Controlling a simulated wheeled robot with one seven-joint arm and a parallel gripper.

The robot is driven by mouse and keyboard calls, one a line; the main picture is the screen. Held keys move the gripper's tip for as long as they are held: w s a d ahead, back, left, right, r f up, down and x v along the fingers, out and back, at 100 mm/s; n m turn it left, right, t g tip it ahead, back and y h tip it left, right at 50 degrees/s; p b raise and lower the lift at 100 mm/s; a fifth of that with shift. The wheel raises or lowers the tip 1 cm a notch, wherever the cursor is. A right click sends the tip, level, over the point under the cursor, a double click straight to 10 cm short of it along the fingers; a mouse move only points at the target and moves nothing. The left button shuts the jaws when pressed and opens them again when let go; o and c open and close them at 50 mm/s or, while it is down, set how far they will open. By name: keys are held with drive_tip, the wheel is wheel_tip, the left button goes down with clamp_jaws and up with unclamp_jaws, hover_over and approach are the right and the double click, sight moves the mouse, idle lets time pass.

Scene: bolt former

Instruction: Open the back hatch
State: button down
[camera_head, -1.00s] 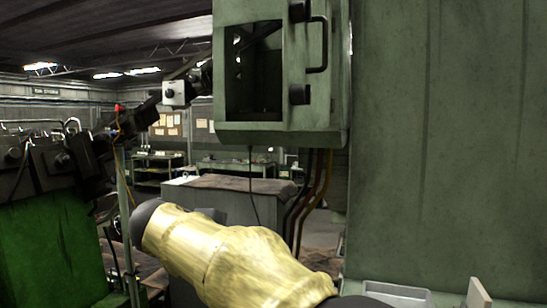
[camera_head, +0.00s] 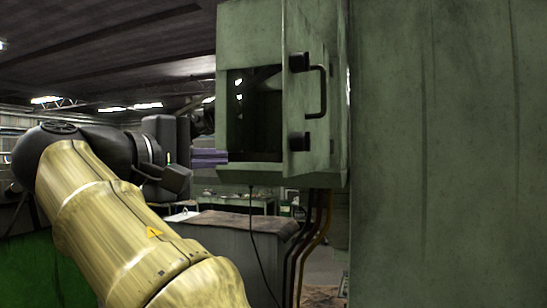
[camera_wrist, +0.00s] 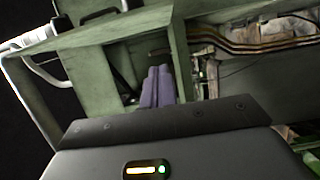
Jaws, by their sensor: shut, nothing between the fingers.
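A green cabinet (camera_head: 252,48) hangs at the centre of the head view, with a dark opening (camera_head: 262,118) in its left-hand face. A green panel (camera_head: 300,150) with a dark bar handle (camera_head: 321,92) and two black fittings forms its right-hand side. I cannot tell whether this panel is the back hatch or whether it is ajar. My gripper (camera_head: 210,157) has purple-grey fingers and is shut and empty, left of the opening. In the wrist view my gripper (camera_wrist: 158,86) points at the green framework, and a pale curved bar (camera_wrist: 42,75) shows at the left.
A large green wall (camera_head: 440,150) fills the right of the head view. Cables (camera_head: 310,235) hang below the cabinet. A grey bench (camera_head: 240,230) stands behind, with shelves further back. The wrist view shows pipes (camera_wrist: 245,42) at upper right.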

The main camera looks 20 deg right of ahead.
drive_tip(key=w+d+p, duration=0.3)
drive_tip(key=d+p, duration=0.1)
drive_tip(key=d, duration=0.7)
idle(0.4)
